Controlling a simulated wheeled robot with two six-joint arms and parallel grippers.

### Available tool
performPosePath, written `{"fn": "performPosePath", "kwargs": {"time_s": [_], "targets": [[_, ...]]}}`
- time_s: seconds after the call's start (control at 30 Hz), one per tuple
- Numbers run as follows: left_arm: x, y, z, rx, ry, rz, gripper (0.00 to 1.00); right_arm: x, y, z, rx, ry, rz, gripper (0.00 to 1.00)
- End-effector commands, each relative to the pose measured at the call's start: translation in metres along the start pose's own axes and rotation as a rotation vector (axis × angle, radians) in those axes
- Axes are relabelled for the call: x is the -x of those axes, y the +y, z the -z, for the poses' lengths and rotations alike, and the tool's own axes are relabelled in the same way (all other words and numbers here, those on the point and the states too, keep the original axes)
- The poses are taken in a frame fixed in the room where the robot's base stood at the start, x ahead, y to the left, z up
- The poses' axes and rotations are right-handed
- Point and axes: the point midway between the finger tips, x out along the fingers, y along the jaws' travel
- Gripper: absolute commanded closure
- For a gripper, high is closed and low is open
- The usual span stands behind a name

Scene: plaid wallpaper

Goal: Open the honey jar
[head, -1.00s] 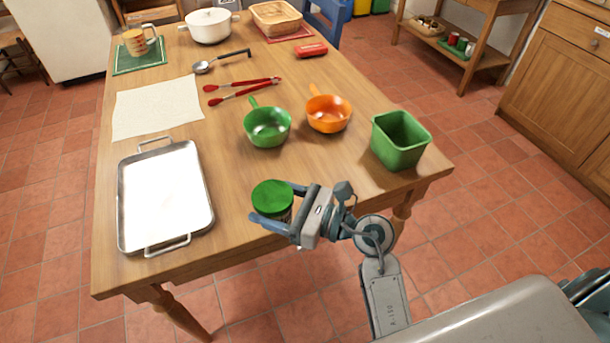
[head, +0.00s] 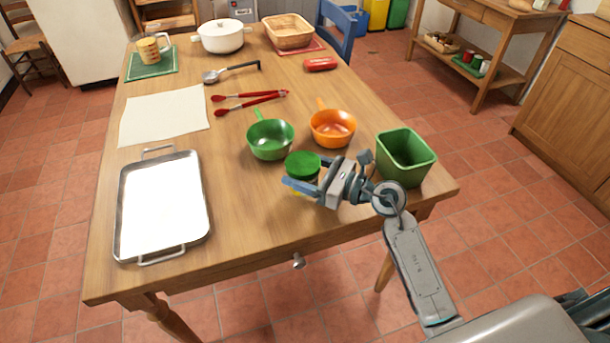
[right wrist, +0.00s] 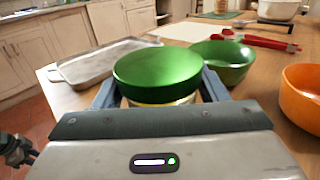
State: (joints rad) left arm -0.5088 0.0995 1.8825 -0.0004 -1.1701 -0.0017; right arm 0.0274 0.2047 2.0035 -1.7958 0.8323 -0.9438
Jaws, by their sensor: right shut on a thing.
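The honey jar has a wide green lid (head: 302,164). The lid fills the middle of the right wrist view (right wrist: 158,72), with a thin strip of yellowish jar body (right wrist: 165,102) below it. My right gripper (head: 310,177) is shut on the jar, one finger on each side below the lid. The lid is on the jar. Most of the jar body is hidden by the fingers and lid; I cannot tell whether its base touches the table (head: 240,220). A dark part, likely my left gripper (right wrist: 15,149), shows at the right wrist view's left edge, its jaws unclear.
A green saucepan (head: 270,139) is just behind the jar, an orange one (head: 333,128) behind right, and a green square bin (head: 405,160) to the right. A metal tray (head: 125,215) lies left. Red tongs (head: 250,102) and a white cloth (head: 165,115) are farther back. The front middle is clear.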

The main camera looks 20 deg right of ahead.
Motion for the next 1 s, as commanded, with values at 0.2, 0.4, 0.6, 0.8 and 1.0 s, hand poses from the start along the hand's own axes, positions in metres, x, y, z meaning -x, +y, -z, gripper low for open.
{"fn": "performPosePath", "kwargs": {"time_s": [0.2, 0.4, 0.6, 0.8, 1.0], "targets": [[-0.001, 0.000, 0.000, 0.000, 0.000, 0.000, 0.64, -0.002, -0.015, 0.007, -0.002, 0.000, 0.001, 0.97], [0.001, 0.000, 0.002, 0.000, 0.003, 0.000, 0.64, -0.002, -0.014, 0.033, -0.003, -0.001, 0.001, 0.97], [0.004, 0.000, 0.005, 0.000, 0.009, 0.000, 0.64, -0.002, -0.014, 0.036, 0.001, -0.002, 0.001, 0.97], [0.004, 0.000, 0.004, 0.001, 0.007, 0.000, 0.64, -0.002, -0.014, 0.037, 0.001, -0.002, 0.000, 0.97], [0.012, 0.000, 0.010, 0.000, 0.016, 0.000, 0.64, -0.002, -0.014, 0.039, 0.000, 0.000, 0.000, 0.20]]}}
